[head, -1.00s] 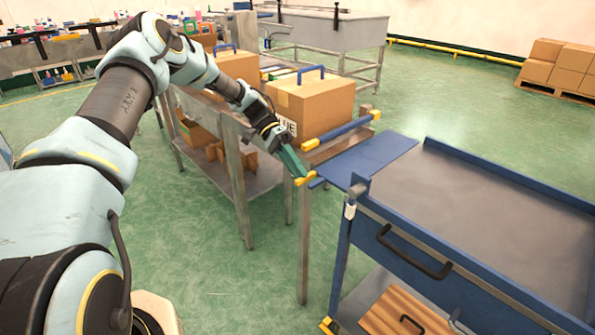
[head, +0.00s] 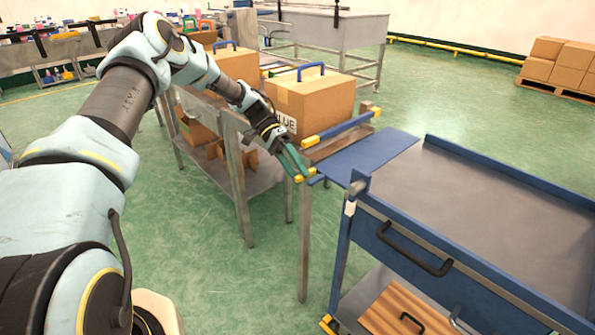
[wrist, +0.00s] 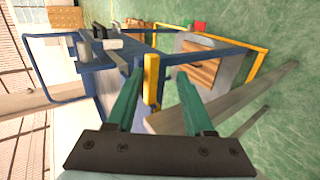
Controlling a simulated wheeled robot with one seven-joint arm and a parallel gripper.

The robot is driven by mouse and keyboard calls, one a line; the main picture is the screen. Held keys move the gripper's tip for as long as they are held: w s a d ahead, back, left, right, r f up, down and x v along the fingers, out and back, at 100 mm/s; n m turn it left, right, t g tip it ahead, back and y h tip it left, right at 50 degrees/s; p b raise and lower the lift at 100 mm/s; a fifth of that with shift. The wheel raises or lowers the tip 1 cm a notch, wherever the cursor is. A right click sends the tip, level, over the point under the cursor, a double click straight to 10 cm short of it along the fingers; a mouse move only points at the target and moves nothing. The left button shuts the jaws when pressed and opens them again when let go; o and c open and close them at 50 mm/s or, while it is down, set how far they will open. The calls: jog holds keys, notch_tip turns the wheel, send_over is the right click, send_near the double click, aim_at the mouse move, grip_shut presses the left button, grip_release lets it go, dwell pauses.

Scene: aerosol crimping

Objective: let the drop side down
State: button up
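My gripper (head: 299,174) has two green fingers and is at the near corner of the table's end. In the wrist view the fingers (wrist: 160,76) stand apart, with a yellow grip (wrist: 152,80) between their tips and a gap to its right. The yellow grip also shows at the fingertips in the head view (head: 306,176). A flat blue panel (head: 372,158) lies about level between the table end and the blue trolley (head: 480,248); I take it for the drop side. How the yellow grip joins the panel is hard to tell.
A blue bar with yellow ends (head: 340,130) lies along the table end. A labelled carton (head: 318,104) with a blue handle stands close behind my gripper. A wooden box (head: 408,310) is on the trolley's lower shelf.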

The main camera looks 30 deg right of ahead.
jog(key=shift+w+r, duration=0.15)
jog(key=shift+w, duration=0.05)
jog(key=b+v, duration=0.2)
jog(key=v, duration=0.8)
jog(key=shift+w, duration=0.25)
jog(key=shift+a+r, duration=0.1)
jog(key=shift+a, duration=0.05)
